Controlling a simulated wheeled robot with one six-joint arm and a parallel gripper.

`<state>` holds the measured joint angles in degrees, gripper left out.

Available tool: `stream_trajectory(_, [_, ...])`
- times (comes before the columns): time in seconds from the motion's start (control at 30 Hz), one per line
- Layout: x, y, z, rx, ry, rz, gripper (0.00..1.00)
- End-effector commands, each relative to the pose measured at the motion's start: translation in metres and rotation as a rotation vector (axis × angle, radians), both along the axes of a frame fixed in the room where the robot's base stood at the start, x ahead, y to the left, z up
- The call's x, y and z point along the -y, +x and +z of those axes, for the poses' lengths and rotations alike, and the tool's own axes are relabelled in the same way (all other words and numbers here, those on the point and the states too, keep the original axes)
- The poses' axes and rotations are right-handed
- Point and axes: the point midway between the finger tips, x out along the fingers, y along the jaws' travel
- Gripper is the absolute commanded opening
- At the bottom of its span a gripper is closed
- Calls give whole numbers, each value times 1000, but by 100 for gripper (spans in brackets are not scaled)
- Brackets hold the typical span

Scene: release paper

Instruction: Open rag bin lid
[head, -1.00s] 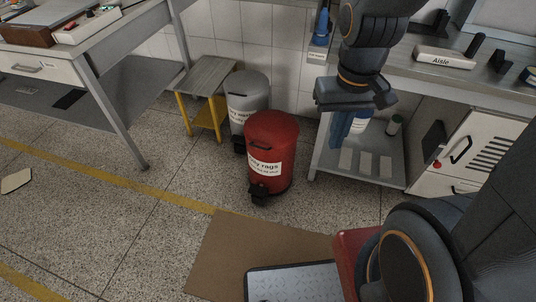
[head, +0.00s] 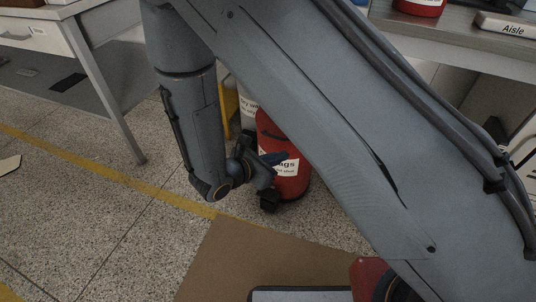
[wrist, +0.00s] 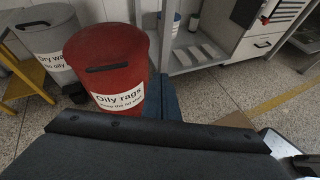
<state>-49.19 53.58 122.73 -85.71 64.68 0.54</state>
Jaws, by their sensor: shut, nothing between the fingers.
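The red rag bin (head: 290,185) stands on the floor, partly hidden behind my arm in the head view. In the wrist view the bin (wrist: 137,78) stands upright, with a white "Oily rags" label and a dark slot in its red lid (wrist: 110,48). The lid is down. A dark pedal (head: 269,200) sits at the bin's front base. My gripper (head: 276,158) is shut and empty, in front of the bin at label height in the head view. In the wrist view its blue finger (wrist: 165,98) shows beside the bin's right side; I cannot tell whether it touches.
A grey bin (wrist: 45,40) stands left of the red one, by a yellow-legged stool (wrist: 22,85). A workbench with a lower shelf (wrist: 190,52) and a white cabinet (wrist: 262,35) stand behind to the right.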

Motion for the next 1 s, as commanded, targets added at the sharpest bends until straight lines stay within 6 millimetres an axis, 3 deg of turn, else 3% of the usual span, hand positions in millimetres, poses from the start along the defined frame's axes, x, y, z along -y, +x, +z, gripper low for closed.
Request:
stream_trajectory(0.03, [-23,5,-27,4,-35,96,0])
stream_trajectory(0.1, [-48,9,-45,14,-70,202,0])
stream_trajectory(0.2, [-72,11,-61,25,-99,301,0])
stream_trajectory(0.3, [-83,13,-69,31,-111,349,0])
stream_trajectory(0.47, [-80,25,-74,33,-113,355,0])
stream_trajectory(0.93, [-43,100,-105,33,-113,352,0])
stream_trajectory(1.0, [-43,105,-90,35,-111,354,0])
